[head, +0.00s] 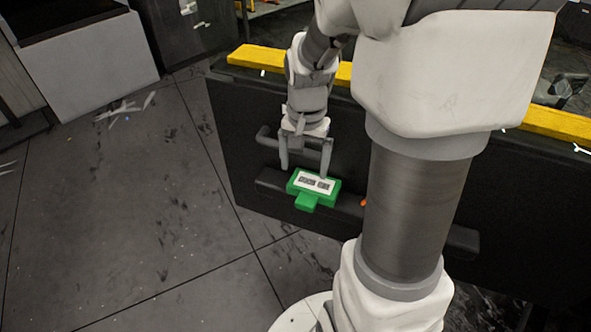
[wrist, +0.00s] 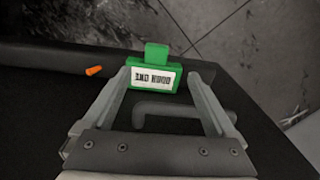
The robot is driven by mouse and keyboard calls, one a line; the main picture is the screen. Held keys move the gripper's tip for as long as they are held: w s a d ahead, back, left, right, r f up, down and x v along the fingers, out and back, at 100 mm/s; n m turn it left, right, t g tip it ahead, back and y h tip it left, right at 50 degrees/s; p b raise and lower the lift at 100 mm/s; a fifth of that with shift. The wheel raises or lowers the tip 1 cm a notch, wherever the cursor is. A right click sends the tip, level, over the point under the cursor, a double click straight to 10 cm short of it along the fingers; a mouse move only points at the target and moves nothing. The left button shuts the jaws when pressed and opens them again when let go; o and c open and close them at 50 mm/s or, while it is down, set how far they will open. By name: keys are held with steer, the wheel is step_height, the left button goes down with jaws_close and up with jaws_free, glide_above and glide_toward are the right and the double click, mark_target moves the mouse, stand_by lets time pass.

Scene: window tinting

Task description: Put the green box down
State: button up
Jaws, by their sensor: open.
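The green box (head: 305,201), with a white printed label, sits at the armrest-like ledge (head: 350,204) of a dark upright panel. It also shows in the wrist view (wrist: 155,61) with its label facing the camera. My gripper (head: 304,172) is open above the box, with its fingers spread to either side. In the wrist view the box lies between the fingertips (wrist: 165,76), closer to the left finger, with a gap on the right. I cannot tell whether the left fingertip touches it.
The dark panel (head: 240,130) has a yellow strip (head: 255,58) along its top and a handle bar (head: 268,140) behind my gripper. A small orange piece (wrist: 94,71) is near the box. The dark tiled floor (head: 110,210) at left is mostly open, with scattered light debris (head: 125,108).

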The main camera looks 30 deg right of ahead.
steer(key=s+a+r+n+t, duration=0.5)
steer(key=s+a+r+n, duration=0.45)
steer(key=s+r, duration=0.35)
step_height(320, 180, up, 14)
steer(key=w+p, duration=0.1)
steer(key=p, duration=1.2)
